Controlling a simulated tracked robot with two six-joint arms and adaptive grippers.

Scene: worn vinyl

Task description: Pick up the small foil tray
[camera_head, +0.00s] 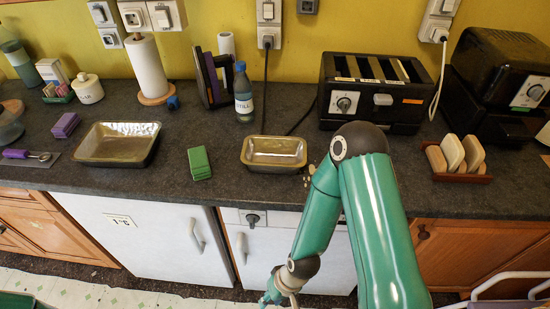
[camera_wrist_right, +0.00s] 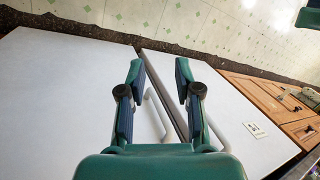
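The small foil tray (camera_head: 274,153) sits upright and empty on the dark counter, near its front edge, in the middle of the head view. A larger foil tray (camera_head: 117,144) stands on the counter to its left. My right arm comes in from the lower right. Its gripper (camera_head: 274,293) hangs below the counter front, in front of the white cupboard doors and apart from the small tray. In the right wrist view the right gripper (camera_wrist_right: 158,80) has its two fingers spread with nothing between them. My left gripper shows in neither view.
A green sponge block (camera_head: 199,163) lies left of the small tray. A toaster (camera_head: 373,91) stands behind it to the right, and a blue bottle (camera_head: 243,92) behind it. A rack of pale slices (camera_head: 455,158) is at the right. Counter between the sponge and small tray is clear.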

